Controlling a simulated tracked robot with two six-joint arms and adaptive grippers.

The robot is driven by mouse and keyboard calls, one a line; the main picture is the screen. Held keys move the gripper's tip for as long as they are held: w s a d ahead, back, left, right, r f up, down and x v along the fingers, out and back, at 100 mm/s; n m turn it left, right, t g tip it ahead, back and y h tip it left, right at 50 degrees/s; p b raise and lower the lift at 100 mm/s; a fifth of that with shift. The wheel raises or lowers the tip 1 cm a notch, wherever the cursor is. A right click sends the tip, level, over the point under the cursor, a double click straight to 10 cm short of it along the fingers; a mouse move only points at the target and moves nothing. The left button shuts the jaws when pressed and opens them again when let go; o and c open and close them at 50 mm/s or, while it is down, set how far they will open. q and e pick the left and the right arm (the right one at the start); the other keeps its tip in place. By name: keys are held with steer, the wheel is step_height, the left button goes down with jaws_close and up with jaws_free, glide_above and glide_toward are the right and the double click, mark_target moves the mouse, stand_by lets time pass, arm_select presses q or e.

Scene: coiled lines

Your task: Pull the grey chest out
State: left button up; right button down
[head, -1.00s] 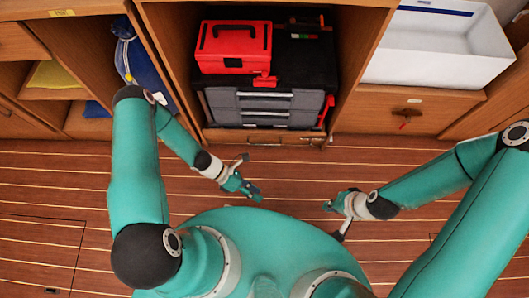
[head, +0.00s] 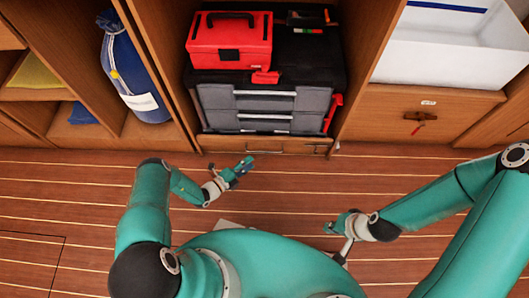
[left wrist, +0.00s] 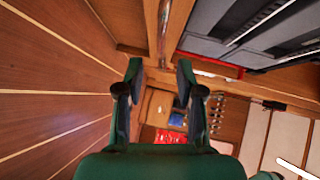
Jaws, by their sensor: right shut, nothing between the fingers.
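The grey chest (head: 264,104) with drawer fronts and a black top sits in an open wooden bay, straight ahead in the head view. It also shows at the upper right of the left wrist view (left wrist: 240,40). A red toolbox (head: 229,50) stands on its top. My left gripper (head: 243,168) is just in front of and below the chest's base, apart from it. Its fingers (left wrist: 158,68) are spread with nothing between them. My right gripper (head: 335,224) is shut and empty over the floor, farther back from the bay.
A wooden sill (head: 266,146) runs below the chest. A blue bag (head: 135,75) stands in the bay at the left. A white bin (head: 455,50) is above a wooden drawer (head: 425,115) at the right. The plank floor (head: 80,190) in front is clear.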

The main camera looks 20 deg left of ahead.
mark_target(264, 151)
arm_select(q)
steer(key=shift+b+x, duration=0.9)
steer(key=shift+x, duration=3.75)
steer(key=shift+s, duration=0.1)
jaws_close()
steer(key=shift+f, duration=0.1)
